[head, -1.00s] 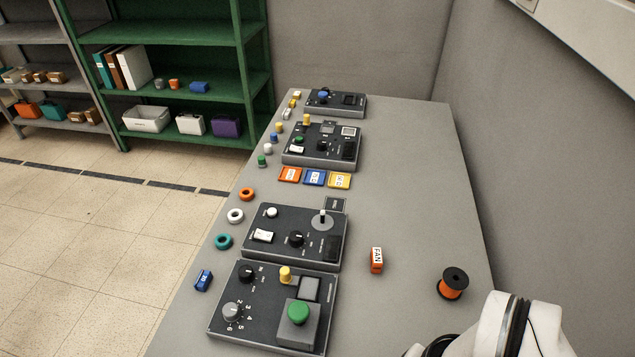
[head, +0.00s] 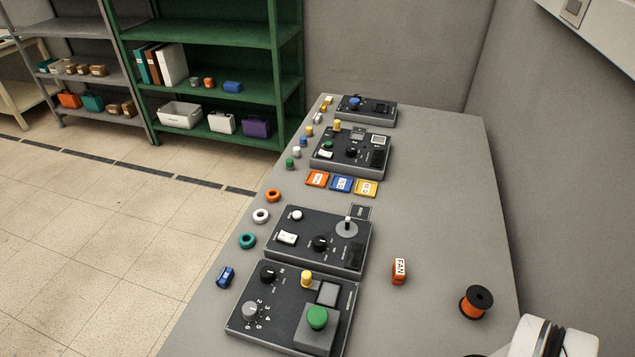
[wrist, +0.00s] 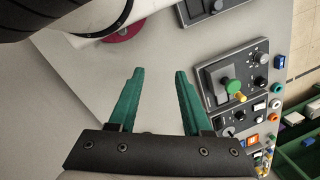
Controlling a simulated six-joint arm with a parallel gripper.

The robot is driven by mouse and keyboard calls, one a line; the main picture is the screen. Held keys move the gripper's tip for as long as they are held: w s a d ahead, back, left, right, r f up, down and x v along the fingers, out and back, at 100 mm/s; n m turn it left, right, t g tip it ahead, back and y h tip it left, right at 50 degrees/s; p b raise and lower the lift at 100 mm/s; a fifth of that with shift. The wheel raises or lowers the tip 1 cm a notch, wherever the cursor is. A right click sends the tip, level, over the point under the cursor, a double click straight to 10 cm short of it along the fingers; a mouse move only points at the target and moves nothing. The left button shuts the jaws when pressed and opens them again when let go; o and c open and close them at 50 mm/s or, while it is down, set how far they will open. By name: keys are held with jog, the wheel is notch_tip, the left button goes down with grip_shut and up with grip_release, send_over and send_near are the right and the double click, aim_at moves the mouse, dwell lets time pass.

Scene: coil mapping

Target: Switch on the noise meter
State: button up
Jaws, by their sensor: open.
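Several dark control panels stand in a row on the grey table. I cannot read a name that marks one as the noise meter. The nearest panel (head: 281,309) has a big green button (head: 317,318), a yellow knob, a black knob and a grey numbered dial. The second panel (head: 330,257) has a white rocker switch (head: 287,237), a black knob and a lever on a round plate. The third panel (head: 350,167) and far panel (head: 378,117) also carry small controls. My gripper (wrist: 159,74) is open and empty, its green fingers apart over bare table, left of the green-button panel in the wrist view.
An orange FAN block (head: 399,270) and an orange spool (head: 476,302) lie right of the panels. Coloured rings (head: 273,195) and a blue block (head: 226,277) line the left edge. Three coloured tiles (head: 341,184) lie mid-table. Part of my arm shows at bottom right.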

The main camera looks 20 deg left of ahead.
jog(key=w+a+n, duration=0.1)
jog(key=w+a, duration=0.1)
jog(key=w+a+r+n+t+y, duration=0.1)
jog(key=w+a, duration=0.1)
jog(key=w, duration=0.1)
jog(key=w+a+t+y, duration=0.1)
jog(key=w+a, duration=0.2)
jog(key=shift+w+r+n, duration=0.15)
jog(key=shift+r+n, duration=0.15)
jog(key=shift+n, duration=0.1)
grip_shut()
jog(key=w+a+r+n+t+y, duration=0.25)
jog(key=w+a+t, duration=0.25)
jog(key=w+a, duration=1.1)
jog(key=w+a+f+t+h, duration=0.2)
jog(key=a+f+h, duration=0.3)
jog(key=f, duration=0.5)
jog(key=shift+w+a, duration=0.7)
jog(key=shift+a, duration=0.3)
jog(key=shift+m, duration=0.25)
